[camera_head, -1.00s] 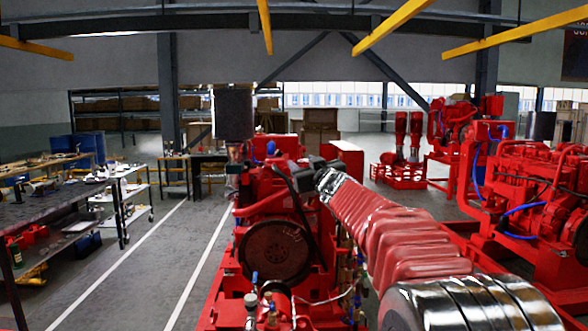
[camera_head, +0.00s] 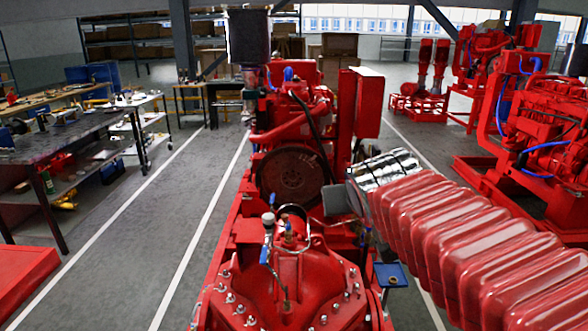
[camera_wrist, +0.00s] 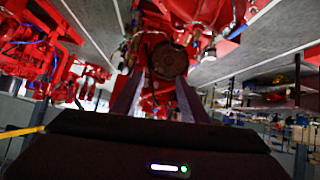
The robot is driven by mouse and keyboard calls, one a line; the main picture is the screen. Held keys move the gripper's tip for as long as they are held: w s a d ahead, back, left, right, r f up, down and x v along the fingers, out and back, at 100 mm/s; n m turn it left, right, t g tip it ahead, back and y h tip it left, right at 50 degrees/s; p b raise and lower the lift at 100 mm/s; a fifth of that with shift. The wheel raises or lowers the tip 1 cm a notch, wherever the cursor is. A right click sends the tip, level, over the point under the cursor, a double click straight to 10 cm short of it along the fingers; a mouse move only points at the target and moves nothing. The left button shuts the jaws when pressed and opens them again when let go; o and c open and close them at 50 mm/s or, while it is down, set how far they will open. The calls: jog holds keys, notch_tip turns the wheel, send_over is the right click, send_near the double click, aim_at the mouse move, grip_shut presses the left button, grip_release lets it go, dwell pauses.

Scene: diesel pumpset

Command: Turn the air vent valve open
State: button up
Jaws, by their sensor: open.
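Small metal valve fittings with blue parts stand on top of the red pump casing (camera_head: 290,285) in the head view. A blue lever (camera_head: 265,255) hangs below the upright silver fitting (camera_head: 268,222); I cannot tell for certain which part is the air vent valve. My gripper (camera_head: 338,199) is to the right of these fittings, apart from them, partly hidden by my silver wrist. In the wrist view my gripper (camera_wrist: 160,88) has its two fingers spread, with nothing between them. A dark round flywheel (camera_wrist: 168,60) shows beyond the fingertips.
The engine with its round flywheel (camera_head: 293,174) stands behind the pump casing. A tall red box (camera_head: 368,104) rises behind my wrist. A workbench (camera_head: 70,140) with tools is at the left. Open floor with white lines lies between bench and pumpset.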

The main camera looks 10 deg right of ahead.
jog(key=s+a+f+g+y, duration=0.1)
jog(key=s+a+f+g, duration=0.1)
jog(key=s+f, duration=0.5)
jog(key=s+a+f+n+g+y, duration=0.1)
jog(key=s+a+f, duration=0.3)
jog(key=s, duration=0.9)
notch_tip(320, 180, down, 4)
jog(key=shift+a+r+g+y, duration=0.1)
jog(key=shift+a+g+y, duration=0.2)
jog(key=shift+g, duration=0.6)
jog(key=shift+c, duration=0.2)
